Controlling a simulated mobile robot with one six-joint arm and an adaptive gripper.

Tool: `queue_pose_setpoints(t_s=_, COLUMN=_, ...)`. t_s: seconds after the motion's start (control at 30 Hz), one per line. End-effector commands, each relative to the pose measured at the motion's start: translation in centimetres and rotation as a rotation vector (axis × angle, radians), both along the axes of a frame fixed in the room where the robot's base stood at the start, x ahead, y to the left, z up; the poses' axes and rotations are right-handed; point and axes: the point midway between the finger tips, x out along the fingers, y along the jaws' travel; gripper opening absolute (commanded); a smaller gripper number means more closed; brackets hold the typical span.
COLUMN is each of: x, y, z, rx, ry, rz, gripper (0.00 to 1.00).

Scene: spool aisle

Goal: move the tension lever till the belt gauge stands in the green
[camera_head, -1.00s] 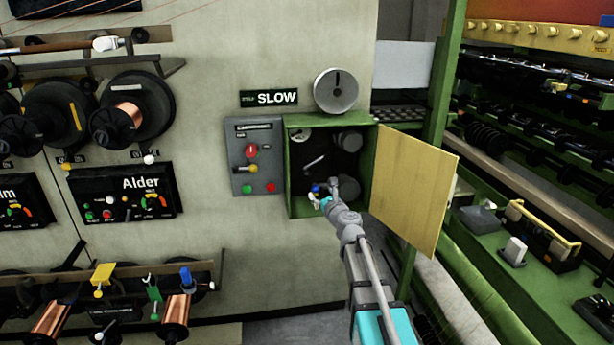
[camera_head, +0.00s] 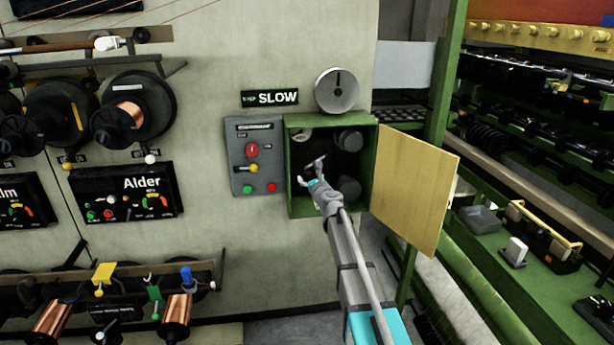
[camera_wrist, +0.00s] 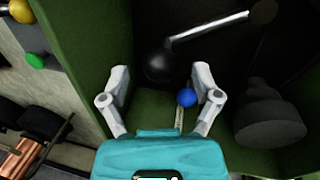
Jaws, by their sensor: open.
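The tension lever, a silver bar (camera_wrist: 208,28) with a black ball knob (camera_wrist: 160,66), sits inside the open green cabinet (camera_head: 290,150). Its pivot is at the upper right in the wrist view. My gripper (camera_head: 311,171) reaches into the cabinet; in the wrist view its open fingers (camera_wrist: 161,74) stand to either side of the black knob, and I cannot tell if they touch it. A blue ball (camera_wrist: 186,97) on a short pale stem lies nearer, by the right finger. A small white dial (camera_head: 302,135), perhaps the belt gauge, is at the cabinet's upper left; its reading is too small to tell.
The yellow cabinet door (camera_head: 415,190) hangs open to the right. A grey control box (camera_head: 240,180) with coloured buttons adjoins the cabinet's left side. A green machine frame (camera_head: 440,110) stands further right.

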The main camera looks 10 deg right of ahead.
Motion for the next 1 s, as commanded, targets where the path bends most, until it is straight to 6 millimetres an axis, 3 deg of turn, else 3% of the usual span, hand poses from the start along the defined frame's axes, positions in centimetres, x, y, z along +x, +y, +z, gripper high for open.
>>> queue_pose_setpoints(t_s=0.2, x=1.7, y=0.3, z=0.0, rx=0.000, ry=0.000, rz=-0.001, gripper=0.81)
queue_pose_setpoints(t_s=0.6, x=1.9, y=0.2, z=0.0, rx=0.000, ry=0.000, rz=-0.002, gripper=0.79)
queue_pose_setpoints(t_s=1.0, x=1.9, y=0.2, z=0.0, rx=0.000, ry=0.000, rz=-0.002, gripper=0.05)
